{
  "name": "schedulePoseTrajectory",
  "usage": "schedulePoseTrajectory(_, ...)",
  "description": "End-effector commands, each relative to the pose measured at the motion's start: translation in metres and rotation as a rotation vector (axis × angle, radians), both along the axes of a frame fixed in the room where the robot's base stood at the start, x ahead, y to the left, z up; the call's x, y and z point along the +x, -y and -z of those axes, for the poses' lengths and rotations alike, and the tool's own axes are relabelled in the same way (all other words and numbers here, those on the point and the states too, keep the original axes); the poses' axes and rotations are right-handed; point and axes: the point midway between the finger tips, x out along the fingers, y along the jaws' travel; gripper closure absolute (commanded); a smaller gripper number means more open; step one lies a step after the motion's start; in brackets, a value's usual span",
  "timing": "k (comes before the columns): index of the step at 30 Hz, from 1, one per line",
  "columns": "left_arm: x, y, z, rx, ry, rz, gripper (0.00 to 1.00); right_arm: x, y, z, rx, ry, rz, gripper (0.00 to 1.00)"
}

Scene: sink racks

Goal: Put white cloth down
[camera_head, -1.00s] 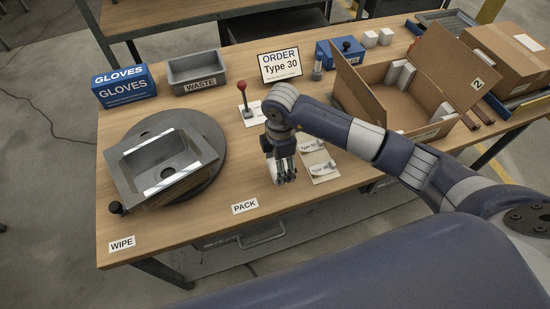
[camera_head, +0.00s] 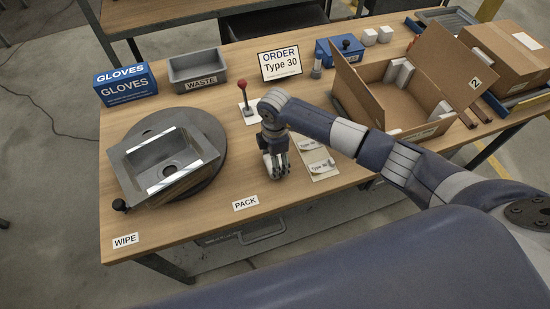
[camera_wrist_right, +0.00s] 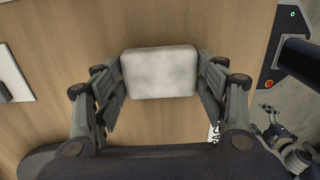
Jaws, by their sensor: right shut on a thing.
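My right gripper (camera_head: 276,176) is low over the middle front of the wooden workbench, behind the PACK label (camera_head: 245,203). In the right wrist view, the right gripper (camera_wrist_right: 160,85) is shut on the white cloth (camera_wrist_right: 160,72), a small pale rounded block shape with a finger at each side. The fingers hide the cloth in the head view. I cannot tell whether the cloth touches the bench.
Type cards (camera_head: 318,166) lie just right of the gripper. A red-knobbed lever (camera_head: 243,90) stands behind it. A metal sink (camera_head: 137,157) sits on a round turntable (camera_head: 214,135) at left. An open cardboard box (camera_head: 395,105) stands right. Bench between WIPE label (camera_head: 125,240) and PACK is clear.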

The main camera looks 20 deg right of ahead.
Motion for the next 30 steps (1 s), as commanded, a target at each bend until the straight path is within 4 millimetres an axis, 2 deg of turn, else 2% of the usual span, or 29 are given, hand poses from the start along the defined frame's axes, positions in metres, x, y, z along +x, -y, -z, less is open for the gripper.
schedulePoseTrajectory(1, 0.000, 0.000, 0.001, 0.000, 0.000, 0.000, 0.11, 0.000, 0.000, 0.001, 0.000, 0.000, 0.000, 0.27)
schedulePoseTrajectory(3, 0.000, 0.000, 0.000, 0.000, 0.000, 0.000, 0.11, 0.000, 0.000, 0.001, 0.000, 0.000, 0.000, 0.14)
schedulePoseTrajectory(17, 0.000, 0.000, -0.001, 0.000, 0.000, 0.001, 0.11, 0.000, 0.000, -0.005, 0.000, 0.001, -0.001, 0.14)
schedulePoseTrajectory(20, 0.000, 0.000, 0.003, 0.000, 0.000, 0.001, 0.11, 0.001, 0.000, -0.018, 0.001, 0.004, -0.002, 0.14)
schedulePoseTrajectory(30, 0.000, 0.000, 0.021, 0.000, 0.000, 0.001, 0.11, 0.001, 0.000, -0.088, 0.001, 0.004, -0.001, 0.14)
